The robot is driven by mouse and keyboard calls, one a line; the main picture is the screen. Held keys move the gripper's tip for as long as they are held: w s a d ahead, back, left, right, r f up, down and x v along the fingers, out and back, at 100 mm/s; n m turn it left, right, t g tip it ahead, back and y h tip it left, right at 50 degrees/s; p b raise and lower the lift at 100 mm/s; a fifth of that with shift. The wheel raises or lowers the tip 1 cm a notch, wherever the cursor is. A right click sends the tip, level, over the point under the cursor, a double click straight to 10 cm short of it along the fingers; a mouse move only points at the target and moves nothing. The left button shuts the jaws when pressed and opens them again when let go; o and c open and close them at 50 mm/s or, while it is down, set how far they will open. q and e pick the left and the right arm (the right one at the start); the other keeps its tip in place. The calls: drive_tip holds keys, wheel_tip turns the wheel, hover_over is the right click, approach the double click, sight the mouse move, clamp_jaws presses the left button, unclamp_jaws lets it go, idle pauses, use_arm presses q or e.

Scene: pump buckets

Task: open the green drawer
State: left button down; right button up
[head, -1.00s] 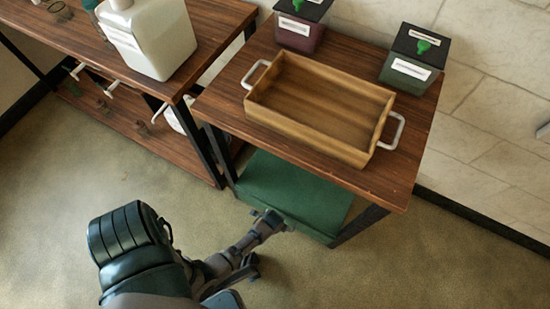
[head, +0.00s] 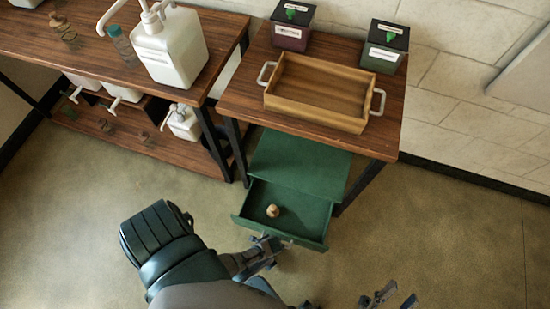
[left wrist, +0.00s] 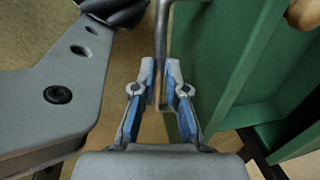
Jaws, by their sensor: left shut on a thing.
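The green drawer (head: 308,220) stands pulled out from the green cabinet (head: 299,162) under the right table, its inside showing from above. A small round tan object (head: 272,211) lies in it. My left gripper (head: 264,244) is at the drawer's front. The left wrist view shows its blue-padded fingers (left wrist: 160,78) closed around a thin grey handle bar (left wrist: 162,30), beside the green drawer wall (left wrist: 225,70). My right gripper (head: 389,294) is at the bottom right in the head view, fingers apart and empty, away from the drawer.
A wooden tray (head: 318,91) with white handles sits on the right table (head: 240,92). Two dark lidded boxes, one maroon (head: 291,35) and one green (head: 381,58), stand behind it. The left table holds a white pump bottle (head: 172,48). Floor around the drawer is clear.

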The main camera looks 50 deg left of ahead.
use_arm(q)
drive_tip(key=shift+s+d+f, duration=0.1)
drive_tip(key=shift+s+d, duration=0.15)
drive_tip(key=shift+s, duration=0.3)
drive_tip(key=shift+s+d, duration=0.25)
drive_tip(key=shift+s, duration=0.3)
drive_tip(key=c, duration=1.2)
unclamp_jaws()
drive_tip(key=shift+w, duration=0.15)
wheel_tip(320, 180, up, 12)
drive_tip(key=s+d, duration=0.1)
drive_tip(key=shift+s+f, duration=0.15)
drive_tip(key=shift+s, duration=0.25)
